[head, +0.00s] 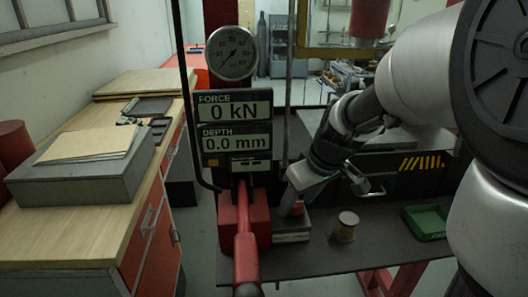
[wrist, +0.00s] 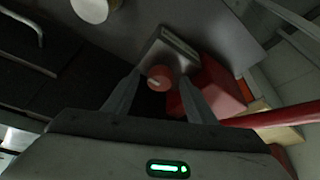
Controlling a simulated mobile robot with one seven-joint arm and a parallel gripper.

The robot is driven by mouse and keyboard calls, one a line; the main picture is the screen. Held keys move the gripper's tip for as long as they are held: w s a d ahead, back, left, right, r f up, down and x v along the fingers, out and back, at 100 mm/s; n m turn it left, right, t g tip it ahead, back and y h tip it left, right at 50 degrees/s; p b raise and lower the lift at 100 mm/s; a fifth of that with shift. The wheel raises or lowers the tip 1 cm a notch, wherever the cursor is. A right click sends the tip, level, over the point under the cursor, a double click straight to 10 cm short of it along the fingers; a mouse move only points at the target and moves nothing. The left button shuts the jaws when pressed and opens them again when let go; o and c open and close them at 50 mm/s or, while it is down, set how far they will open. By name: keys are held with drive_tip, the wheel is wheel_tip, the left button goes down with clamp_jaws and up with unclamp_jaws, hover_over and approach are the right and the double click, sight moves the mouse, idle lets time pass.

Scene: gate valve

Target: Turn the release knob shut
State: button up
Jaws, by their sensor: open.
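The release knob (wrist: 159,77) is a small round red knob with a pale mark on its face, on a grey metal block (wrist: 172,46). In the wrist view it shows between the two fingertips of my gripper (wrist: 160,84), with gaps at both sides. My gripper is open; whether the tips reach down around the knob or stay just above it, I cannot tell. In the head view the knob (head: 297,210) is small and partly hidden by my gripper (head: 292,199), which points down at the block beside the red pump body (head: 258,217).
A red lever (head: 246,250) sticks out towards me, left of my gripper. A round gauge (head: 232,53) and displays reading 0 kN and 0.0 mm (head: 235,120) stand above. A tin (head: 346,227) and a green tray (head: 427,221) sit right on the dark bench (head: 380,250).

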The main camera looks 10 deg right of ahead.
drive_tip(key=c, duration=1)
drive_tip(key=shift+c, duration=0.2)
